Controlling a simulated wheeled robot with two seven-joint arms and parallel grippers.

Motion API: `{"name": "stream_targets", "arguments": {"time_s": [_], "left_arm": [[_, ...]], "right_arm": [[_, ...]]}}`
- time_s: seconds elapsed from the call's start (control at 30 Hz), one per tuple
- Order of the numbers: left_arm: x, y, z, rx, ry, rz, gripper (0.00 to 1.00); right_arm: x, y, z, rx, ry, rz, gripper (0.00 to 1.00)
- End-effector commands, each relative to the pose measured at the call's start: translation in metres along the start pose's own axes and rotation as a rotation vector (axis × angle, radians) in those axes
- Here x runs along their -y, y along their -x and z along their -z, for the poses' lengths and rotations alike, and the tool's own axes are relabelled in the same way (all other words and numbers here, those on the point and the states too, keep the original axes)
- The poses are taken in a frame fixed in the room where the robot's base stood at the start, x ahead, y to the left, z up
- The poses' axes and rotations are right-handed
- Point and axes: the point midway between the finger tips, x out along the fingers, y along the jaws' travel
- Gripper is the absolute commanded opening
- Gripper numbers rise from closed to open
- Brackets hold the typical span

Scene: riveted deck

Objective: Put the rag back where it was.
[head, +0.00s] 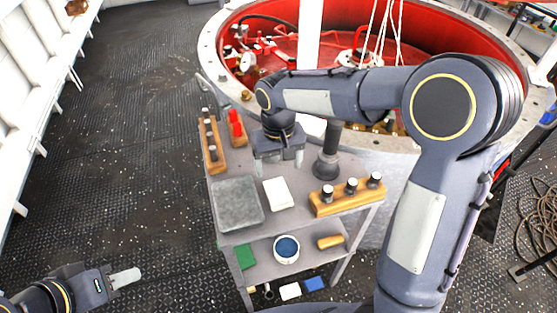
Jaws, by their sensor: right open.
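A folded white cloth-like piece (278,193), which looks like the rag, lies flat on the top of the grey cart (298,222). It lies just right of a grey square mat or tray (237,203). My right gripper (279,167) points down over the cart top, behind the white piece in the picture. Its two fingers are apart with nothing between them. My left gripper (125,278) is at the lower left over the floor, far from the cart; its fingers overlap from this angle.
Wooden holders with dark pegs stand at the cart's left (212,147) and front right (346,195). A red item (235,124) and a dark post (327,160) stand near the back. The lower shelf holds a blue-filled pot (286,249). A large red-lined drum (430,45) rises behind.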

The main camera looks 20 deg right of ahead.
Motion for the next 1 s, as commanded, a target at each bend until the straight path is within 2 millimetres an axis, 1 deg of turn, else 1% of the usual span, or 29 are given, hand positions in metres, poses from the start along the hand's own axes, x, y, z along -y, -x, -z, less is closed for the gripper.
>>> {"name": "stream_targets", "arguments": {"time_s": [0.1,0.23,0.27,0.37,0.47,0.5,0.57,0.6,0.67,0.7,0.8,0.9,1.0], "left_arm": [[0.0,0.0,0.0,0.0,0.0,0.0,0.36],[0.0,0.0,0.0,0.0,0.0,0.0,0.36],[0.0,0.0,0.0,0.0,0.0,0.0,0.36],[0.0,0.0,0.0,0.0,0.0,0.0,0.36],[0.0,0.0,0.0,0.0,0.0,0.0,0.36],[0.0,0.0,0.0,0.0,0.0,0.0,0.36],[0.0,0.0,0.0,0.0,0.0,0.0,0.36],[0.0,0.0,0.0,0.0,0.0,0.0,0.36],[0.0,0.0,0.0,0.0,0.0,0.0,0.36],[0.0,0.0,0.0,0.0,0.0,0.0,0.36],[0.0,0.0,0.0,0.0,0.0,0.0,0.36],[0.0,0.0,0.0,0.0,0.0,0.0,0.36],[0.0,0.0,0.0,0.0,0.0,0.0,0.36]], "right_arm": [[0.0,0.008,0.0,-0.001,0.0,0.001,0.78],[-0.001,0.01,-0.001,-0.002,-0.002,0.004,0.78],[-0.003,0.012,-0.003,-0.004,-0.004,0.01,0.78],[-0.016,0.023,-0.016,-0.025,-0.023,0.05,0.78],[-0.037,0.041,-0.045,-0.07,-0.048,0.124,0.78],[-0.045,0.049,-0.06,-0.094,-0.062,0.158,0.78],[-0.057,0.057,-0.085,-0.137,-0.08,0.206,0.78],[-0.062,0.062,-0.102,-0.168,-0.091,0.236,0.78],[-0.069,0.066,-0.127,-0.219,-0.108,0.274,0.78],[-0.072,0.068,-0.142,-0.254,-0.119,0.294,0.78],[-0.074,0.066,-0.176,-0.337,-0.143,0.331,0.78],[-0.072,0.061,-0.201,-0.404,-0.162,0.35,0.78],[-0.07,0.055,-0.215,-0.45,-0.173,0.357,0.78]]}}
